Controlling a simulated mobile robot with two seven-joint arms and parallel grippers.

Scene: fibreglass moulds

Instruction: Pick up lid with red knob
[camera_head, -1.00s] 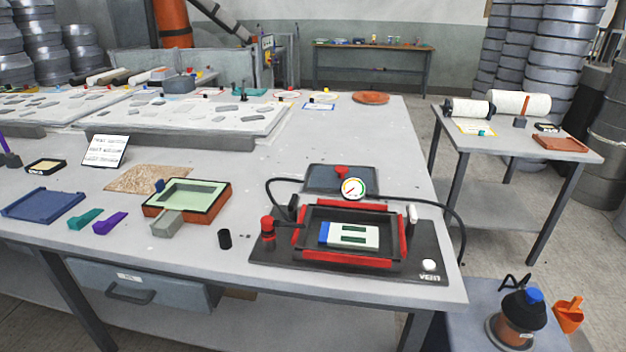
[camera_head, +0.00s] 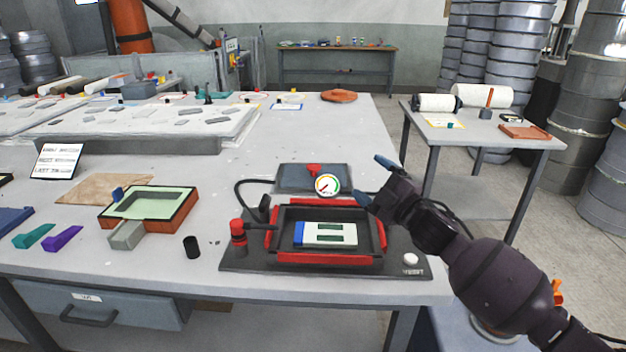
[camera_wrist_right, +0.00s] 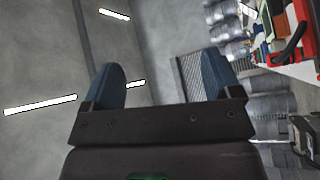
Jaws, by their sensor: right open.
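The grey lid (camera_head: 290,178) with its red knob (camera_head: 313,170) lies on the table behind the black vacuum fixture, partly hidden by the round gauge. My right gripper (camera_head: 372,178) is to the right of the lid, above the fixture's back right corner and apart from the lid. In the right wrist view its two blue fingers (camera_wrist_right: 165,85) are spread with nothing between them. My left gripper shows in no view.
The fixture (camera_head: 235,262) has a red-edged frame, a white and blue part inside, a gauge (camera_head: 327,185) and a hose. An orange-sided mould (camera_head: 180,215) and a black cylinder (camera_head: 192,247) stand to its left.

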